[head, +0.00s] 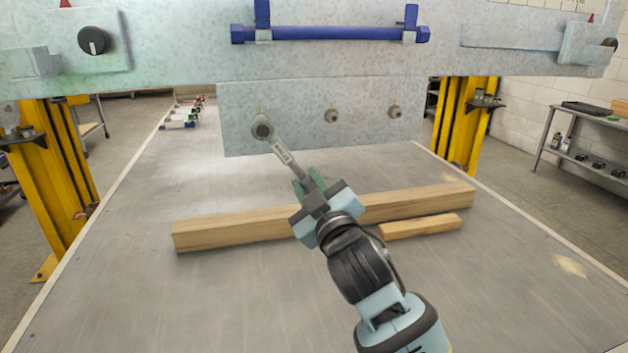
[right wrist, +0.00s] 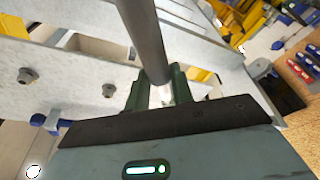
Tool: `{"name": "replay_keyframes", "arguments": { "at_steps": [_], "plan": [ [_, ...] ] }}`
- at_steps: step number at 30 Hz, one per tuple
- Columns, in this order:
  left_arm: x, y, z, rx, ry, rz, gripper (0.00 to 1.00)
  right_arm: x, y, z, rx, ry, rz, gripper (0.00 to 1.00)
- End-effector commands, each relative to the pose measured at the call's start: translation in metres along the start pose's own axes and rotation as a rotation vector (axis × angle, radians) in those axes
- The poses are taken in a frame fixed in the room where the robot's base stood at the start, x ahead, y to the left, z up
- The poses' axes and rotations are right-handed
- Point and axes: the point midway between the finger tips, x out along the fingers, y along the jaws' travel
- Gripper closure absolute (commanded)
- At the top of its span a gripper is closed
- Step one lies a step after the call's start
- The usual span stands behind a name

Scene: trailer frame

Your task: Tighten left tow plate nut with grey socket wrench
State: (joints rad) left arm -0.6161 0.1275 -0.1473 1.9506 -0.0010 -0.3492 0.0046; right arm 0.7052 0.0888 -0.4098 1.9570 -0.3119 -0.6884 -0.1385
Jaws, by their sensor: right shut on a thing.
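The tow plate (head: 290,105) hangs below the galvanized trailer beam. Its middle nut (head: 331,115) and right nut (head: 394,111) show bare. The head of the grey socket wrench (head: 262,127) is at the left nut and hides it; I cannot tell how fully it is seated. The handle slants down right to my right gripper (head: 310,184), which is shut on its end. In the right wrist view the handle (right wrist: 145,40) rises from between the green fingers (right wrist: 160,90). My left gripper is not in view.
Two wooden beams, a long one (head: 230,231) and a short one (head: 425,227), lie on the grey table (head: 500,290) below the plate. Yellow posts (head: 52,150) stand at both sides. A blue bar (head: 330,34) is fixed on the trailer beam. The front of the table is clear.

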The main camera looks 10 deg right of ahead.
Motion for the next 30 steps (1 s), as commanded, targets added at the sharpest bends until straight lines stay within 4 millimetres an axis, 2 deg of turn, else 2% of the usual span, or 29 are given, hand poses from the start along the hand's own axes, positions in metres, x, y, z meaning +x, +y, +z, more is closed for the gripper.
{"name": "replay_keyframes", "arguments": {
  "at_steps": [11,21,30],
  "plan": [
    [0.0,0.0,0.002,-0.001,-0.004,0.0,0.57,0.0,-0.002,-0.002,0.022,0.005,0.009,1.0],
    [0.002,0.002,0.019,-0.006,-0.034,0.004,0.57,0.0,-0.021,-0.002,0.16,0.001,0.039,1.0],
    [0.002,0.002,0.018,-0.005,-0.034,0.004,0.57,0.0,-0.021,-0.004,0.171,0.004,0.046,1.0]
  ]
}}
